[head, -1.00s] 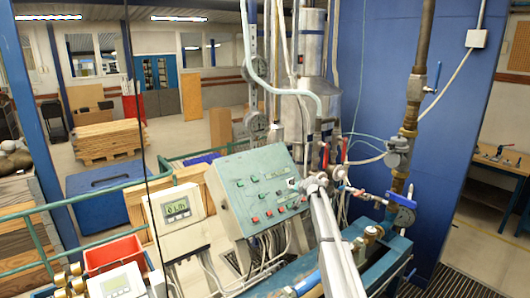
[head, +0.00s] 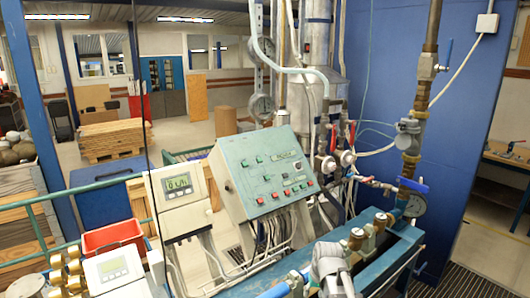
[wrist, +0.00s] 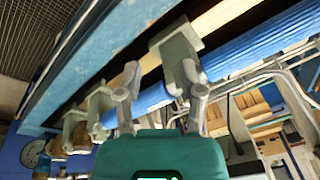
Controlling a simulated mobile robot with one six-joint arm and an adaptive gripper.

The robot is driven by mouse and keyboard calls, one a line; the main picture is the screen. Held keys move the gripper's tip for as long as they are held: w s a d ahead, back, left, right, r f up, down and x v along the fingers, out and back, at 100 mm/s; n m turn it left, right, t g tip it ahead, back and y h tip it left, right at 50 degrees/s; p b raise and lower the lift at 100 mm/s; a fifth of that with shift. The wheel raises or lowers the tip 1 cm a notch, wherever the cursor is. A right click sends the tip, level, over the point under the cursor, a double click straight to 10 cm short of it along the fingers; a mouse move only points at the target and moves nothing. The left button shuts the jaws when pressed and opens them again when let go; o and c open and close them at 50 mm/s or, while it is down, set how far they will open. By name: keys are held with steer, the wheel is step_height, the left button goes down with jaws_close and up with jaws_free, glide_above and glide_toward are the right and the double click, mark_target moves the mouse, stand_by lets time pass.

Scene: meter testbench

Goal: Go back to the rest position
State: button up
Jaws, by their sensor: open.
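My gripper (wrist: 160,82) shows in the wrist view with its two grey fingers spread apart. Nothing is between the fingertips. A blue ribbed pipe (wrist: 240,58) and a grey bracket (wrist: 174,48) lie beyond the fingers; I cannot tell how far off. In the head view, a grey part of my arm shows at the bottom centre, in front of the blue-green bench frame. The green control panel (head: 262,172), with its several buttons, stands clear of the arm.
A grey meter display (head: 180,186) stands left of the panel. A blue beam (wrist: 110,62) runs across the wrist view. A red bin (head: 112,238) is at the lower left.

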steer(key=s+d+f+g+h+b, duration=0.1)
steer(key=s+f, duration=0.2)
steer(key=s, duration=0.7)
steer(key=shift+s+d+g+b, duration=0.25)
steer(key=shift+g+b, duration=0.1)
steer(key=shift+g, duration=0.05)
